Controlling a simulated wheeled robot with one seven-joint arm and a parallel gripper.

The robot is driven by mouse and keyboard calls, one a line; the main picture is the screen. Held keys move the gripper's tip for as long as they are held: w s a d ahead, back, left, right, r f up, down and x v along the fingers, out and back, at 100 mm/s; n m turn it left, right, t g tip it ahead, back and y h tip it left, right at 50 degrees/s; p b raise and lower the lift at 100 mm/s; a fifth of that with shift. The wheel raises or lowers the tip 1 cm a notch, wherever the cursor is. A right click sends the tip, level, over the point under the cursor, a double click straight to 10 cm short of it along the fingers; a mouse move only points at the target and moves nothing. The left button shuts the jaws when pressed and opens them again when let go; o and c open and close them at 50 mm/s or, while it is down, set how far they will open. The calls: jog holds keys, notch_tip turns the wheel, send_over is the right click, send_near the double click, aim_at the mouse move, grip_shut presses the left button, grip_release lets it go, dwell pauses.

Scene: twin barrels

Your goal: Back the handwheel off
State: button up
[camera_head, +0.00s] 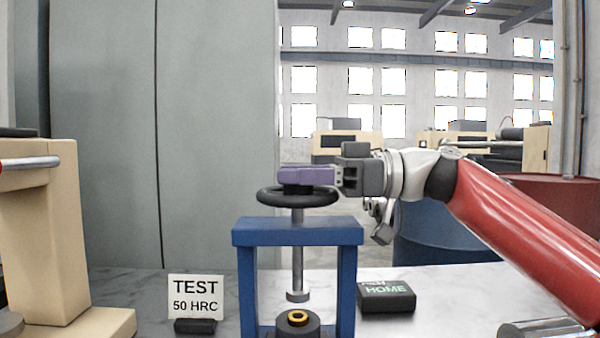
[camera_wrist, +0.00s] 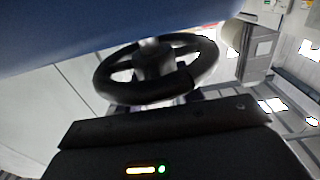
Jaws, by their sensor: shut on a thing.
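The black handwheel (camera_head: 268,196) sits level on top of a steel screw (camera_head: 297,245) that passes down through the blue press frame (camera_head: 245,237). My gripper (camera_head: 305,176) reaches in from the right, and its purple fingers are shut on the handwheel at its top middle. The screw's lower end has a round pad (camera_head: 297,296). It hangs apart, above a dark round block with a brass ring (camera_head: 298,318).
A white sign reading TEST 50 HRC (camera_head: 196,297) stands left of the frame. A black box marked HOME (camera_head: 386,297) lies to its right. A beige machine (camera_head: 45,230) stands at far left. A blue barrel (camera_head: 440,235) and a red barrel (camera_head: 550,200) stand behind my arm.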

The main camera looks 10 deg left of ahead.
jog(key=shift+f+g, duration=0.1)
jog(key=shift+g, duration=0.2)
jog(key=o, duration=1)
jog(key=shift+v, duration=3.9)
